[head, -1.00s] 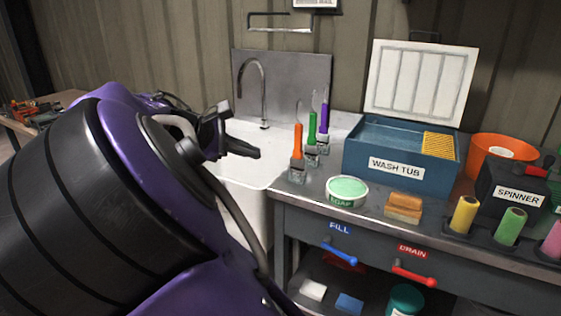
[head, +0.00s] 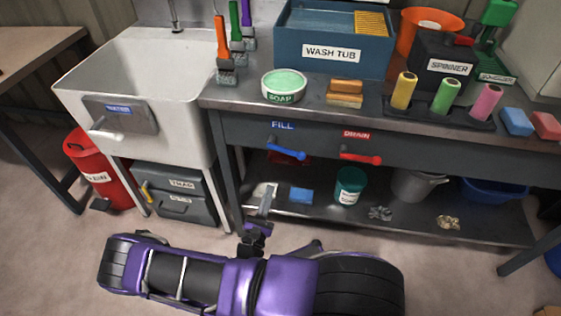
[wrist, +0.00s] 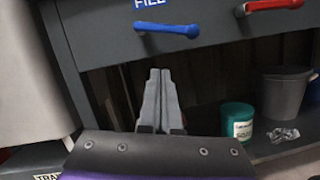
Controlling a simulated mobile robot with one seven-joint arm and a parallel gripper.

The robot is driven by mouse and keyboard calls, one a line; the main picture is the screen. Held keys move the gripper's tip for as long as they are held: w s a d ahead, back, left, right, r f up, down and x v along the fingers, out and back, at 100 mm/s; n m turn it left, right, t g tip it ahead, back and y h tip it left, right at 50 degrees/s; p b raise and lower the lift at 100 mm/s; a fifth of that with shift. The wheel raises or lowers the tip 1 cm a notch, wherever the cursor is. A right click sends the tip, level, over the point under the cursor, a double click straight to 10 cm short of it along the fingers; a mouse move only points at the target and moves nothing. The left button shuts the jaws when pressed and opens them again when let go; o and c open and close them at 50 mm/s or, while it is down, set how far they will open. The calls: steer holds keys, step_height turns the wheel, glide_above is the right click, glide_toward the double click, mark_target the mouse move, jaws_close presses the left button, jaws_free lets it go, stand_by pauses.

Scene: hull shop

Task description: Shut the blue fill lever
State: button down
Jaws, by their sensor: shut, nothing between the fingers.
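The blue fill lever (head: 286,150) is on the grey bench front under the FILL label, tilted slightly down to the right. It also shows at the top of the wrist view (wrist: 166,28). My gripper (head: 267,192) is shut and empty, in front of the bench and below the lever. In the wrist view its closed fingertips (wrist: 159,74) lie together below the lever, apart from it. The red drain lever (head: 361,156) is to the right of the fill lever, under the DRAIN label.
The bench top holds a wash tub (head: 333,40), a soap tin (head: 284,86) and rollers. The lower shelf holds a blue block (head: 301,195), a teal tub (head: 350,186) and a grey bucket (head: 419,186). A white sink (head: 137,70) stands left.

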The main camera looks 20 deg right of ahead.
mark_target(287, 148)
steer(key=w+d+r, duration=0.4)
steer(key=w+d, duration=0.1)
steer(key=d, duration=0.3)
steer(key=shift+w+n+y, duration=0.3)
steer(key=shift+n+y, duration=0.1)
steer(key=shift+r, duration=0.15)
stand_by(0.3)
